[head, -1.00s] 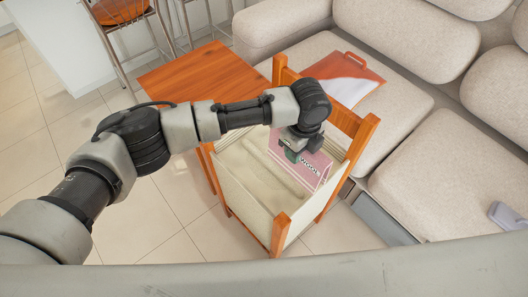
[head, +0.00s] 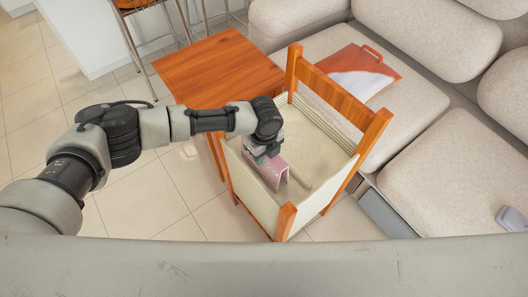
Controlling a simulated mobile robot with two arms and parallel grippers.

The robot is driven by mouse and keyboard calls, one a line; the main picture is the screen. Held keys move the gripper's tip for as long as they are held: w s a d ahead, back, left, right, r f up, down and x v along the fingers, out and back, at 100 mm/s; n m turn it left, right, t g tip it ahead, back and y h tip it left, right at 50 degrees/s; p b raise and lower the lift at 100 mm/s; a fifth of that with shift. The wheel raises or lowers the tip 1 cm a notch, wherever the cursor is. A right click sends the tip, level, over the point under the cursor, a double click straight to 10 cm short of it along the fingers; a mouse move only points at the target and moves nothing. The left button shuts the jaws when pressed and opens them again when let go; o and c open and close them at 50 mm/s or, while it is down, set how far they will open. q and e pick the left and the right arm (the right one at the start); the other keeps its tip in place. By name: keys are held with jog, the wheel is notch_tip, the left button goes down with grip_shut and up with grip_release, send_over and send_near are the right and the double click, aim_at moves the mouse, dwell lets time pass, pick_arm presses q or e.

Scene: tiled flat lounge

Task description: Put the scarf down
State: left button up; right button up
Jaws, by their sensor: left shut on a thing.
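My left gripper (head: 265,150) comes in from the left and is shut on a flat, folded pink item with pale lettering (head: 274,170). This may be the scarf, though it looks more like a stiff printed sheet. The gripper points down and hides the item's upper edge. The item is over or inside the left part of a cream cloth bin with an orange wooden frame (head: 285,221). I cannot tell whether its lower edge touches the bin's lining. My right gripper is not in view.
A low orange wooden table (head: 215,68) stands behind the bin. A beige sofa (head: 415,100) is behind and to the right, with an orange and white flat piece (head: 362,68) on its seat. Stools stand at the top left. Tiled floor (head: 170,205) is clear at the lower left.

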pick_arm(q)
jog(key=shift+f, duration=0.3)
jog(key=o, duration=1)
jog(key=shift+r, duration=0.15)
notch_tip(320, 180, up, 12)
jog(key=shift+r+p, duration=0.1)
jog(key=shift+p, duration=0.45)
